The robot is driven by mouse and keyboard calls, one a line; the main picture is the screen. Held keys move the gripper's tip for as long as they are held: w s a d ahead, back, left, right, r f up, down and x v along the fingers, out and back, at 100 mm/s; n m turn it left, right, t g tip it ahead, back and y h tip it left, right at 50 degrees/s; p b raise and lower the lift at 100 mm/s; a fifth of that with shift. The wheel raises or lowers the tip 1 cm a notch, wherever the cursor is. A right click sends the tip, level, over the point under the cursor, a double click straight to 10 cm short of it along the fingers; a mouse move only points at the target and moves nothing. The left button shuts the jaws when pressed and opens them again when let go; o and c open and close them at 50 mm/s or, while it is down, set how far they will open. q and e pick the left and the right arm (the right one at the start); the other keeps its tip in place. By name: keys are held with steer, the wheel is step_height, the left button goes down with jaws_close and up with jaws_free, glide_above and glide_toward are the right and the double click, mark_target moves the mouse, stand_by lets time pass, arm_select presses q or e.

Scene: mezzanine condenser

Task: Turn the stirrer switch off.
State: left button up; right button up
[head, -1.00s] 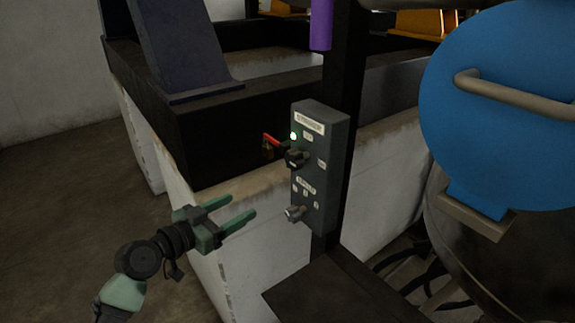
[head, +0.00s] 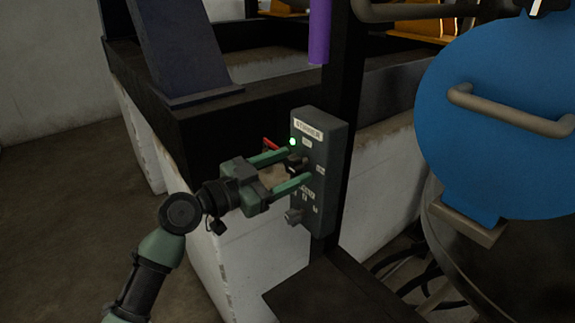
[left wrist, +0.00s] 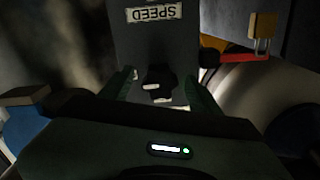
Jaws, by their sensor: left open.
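The grey control box (head: 325,150), labelled STIRRER, is mounted on a dark post in the middle of the head view. A green lamp (head: 292,142) glows near its top left. The black stirrer switch knob (head: 294,163) sits just below the lamp, partly covered by my gripper. My left gripper (head: 300,164) is open at the box face, one finger on each side of the knob. In the left wrist view, the knob (left wrist: 158,83) shows between the fingers with gaps to both; the picture is upside down. My right gripper is not seen.
A metal speed knob (head: 294,215) sits lower on the box, below the left gripper. A red handle (head: 269,143) is just behind the box's left edge. A blue round cover with a bar handle (head: 510,112) stands at right. The floor at left is clear.

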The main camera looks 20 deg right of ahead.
arm_select(q)
jaws_close()
